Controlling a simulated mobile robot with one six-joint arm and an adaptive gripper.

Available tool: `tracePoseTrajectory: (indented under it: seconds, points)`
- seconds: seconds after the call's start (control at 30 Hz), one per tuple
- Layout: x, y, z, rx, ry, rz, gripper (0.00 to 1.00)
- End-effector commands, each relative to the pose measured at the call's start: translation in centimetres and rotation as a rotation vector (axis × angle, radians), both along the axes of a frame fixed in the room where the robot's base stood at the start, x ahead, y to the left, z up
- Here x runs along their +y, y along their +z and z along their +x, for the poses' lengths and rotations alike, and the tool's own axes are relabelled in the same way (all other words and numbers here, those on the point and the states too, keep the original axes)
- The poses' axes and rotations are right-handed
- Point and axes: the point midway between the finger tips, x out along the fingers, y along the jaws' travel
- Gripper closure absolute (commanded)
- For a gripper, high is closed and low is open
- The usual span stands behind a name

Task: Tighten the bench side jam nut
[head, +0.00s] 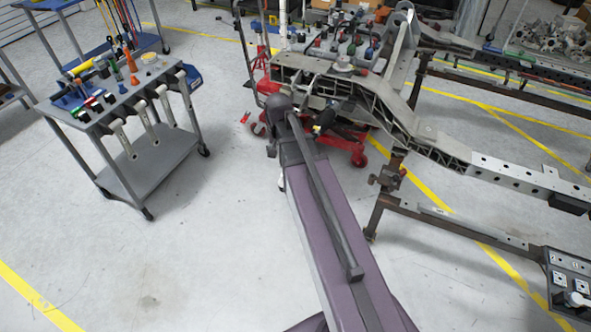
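The grey chassis casting (440,148) stands on a dark stand at the upper right, with a long perforated rail (510,177) running off to the right. My purple arm reaches up from the bottom of the head view to the casting's near left end. My gripper (326,120) is a small dark shape close to the casting's ribbed underside. I cannot tell whether it touches anything, or whether its fingers are open or shut. The bench side jam nut cannot be made out; it is too small or hidden behind my arm and the casting.
A grey tool cart (150,178) with several tools on top stands at the left. A red jack-like stand (262,95) is behind my arm. A steel support frame (450,222) and a black fixture plate (570,282) lie to the right. The floor between cart and arm is clear.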

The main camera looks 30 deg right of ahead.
Motion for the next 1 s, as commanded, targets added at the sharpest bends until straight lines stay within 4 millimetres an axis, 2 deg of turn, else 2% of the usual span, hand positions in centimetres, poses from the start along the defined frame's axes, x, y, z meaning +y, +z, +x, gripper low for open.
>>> tracePoseTrajectory:
  seconds: [0.03, 0.1, 0.2, 0.33, 0.47, 1.0]
  points:
    - [-1.9, -0.5, 1.4, -0.001, -0.065, 0.003, 0.30]
    - [-3.8, -0.7, 2.4, -0.003, -0.147, 0.006, 0.30]
    - [-6.1, -1.0, 3.3, -0.005, -0.240, 0.012, 0.30]
    - [-7.8, -1.1, 3.8, -0.006, -0.312, 0.015, 0.30]
    - [-8.4, -1.1, 3.9, -0.007, -0.337, 0.017, 0.30]
    - [-8.4, -1.6, 3.9, -0.007, -0.336, 0.017, 0.30]
